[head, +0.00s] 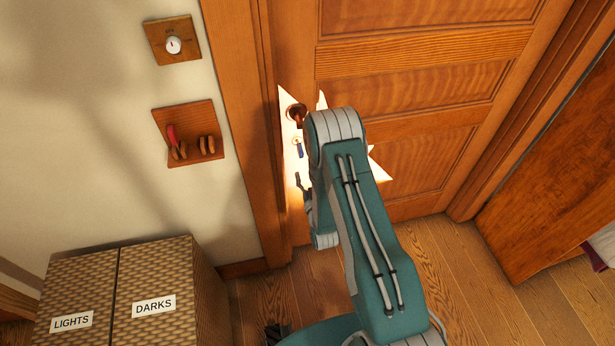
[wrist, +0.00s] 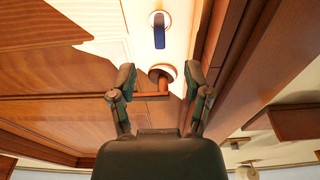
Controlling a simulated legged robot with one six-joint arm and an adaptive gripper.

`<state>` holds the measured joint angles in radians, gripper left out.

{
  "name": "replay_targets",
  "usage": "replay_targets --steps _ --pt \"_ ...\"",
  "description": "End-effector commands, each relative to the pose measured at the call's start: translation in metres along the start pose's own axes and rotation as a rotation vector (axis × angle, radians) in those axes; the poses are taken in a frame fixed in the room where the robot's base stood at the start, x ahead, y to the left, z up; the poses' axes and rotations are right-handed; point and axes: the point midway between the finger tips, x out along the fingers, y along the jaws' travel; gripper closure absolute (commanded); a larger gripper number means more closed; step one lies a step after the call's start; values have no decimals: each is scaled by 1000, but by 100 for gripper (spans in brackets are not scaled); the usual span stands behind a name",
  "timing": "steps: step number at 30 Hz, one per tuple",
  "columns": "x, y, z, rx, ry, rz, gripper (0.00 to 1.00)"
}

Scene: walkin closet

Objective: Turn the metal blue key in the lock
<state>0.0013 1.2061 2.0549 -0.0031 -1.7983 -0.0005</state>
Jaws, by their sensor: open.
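My gripper (wrist: 159,76) is open and empty, apart from the key. In the head view my gripper (head: 302,183) is partly hidden by my arm, just below the key.
A wooden dial panel (head: 160,40) and a wooden board with pegs (head: 187,150) hang on the wall left of the door. Two woven hampers (head: 160,270), labelled LIGHTS and DARKS, stand below. A wooden cabinet (head: 560,170) is at the right. Wooden floor (head: 480,290) is clear right of my arm.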

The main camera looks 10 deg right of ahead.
Motion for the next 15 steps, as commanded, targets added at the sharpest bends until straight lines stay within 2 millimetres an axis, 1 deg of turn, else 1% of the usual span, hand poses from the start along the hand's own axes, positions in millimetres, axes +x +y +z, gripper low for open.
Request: replay_targets --steps 15 --pt "44 0 0 0 0 0 37"
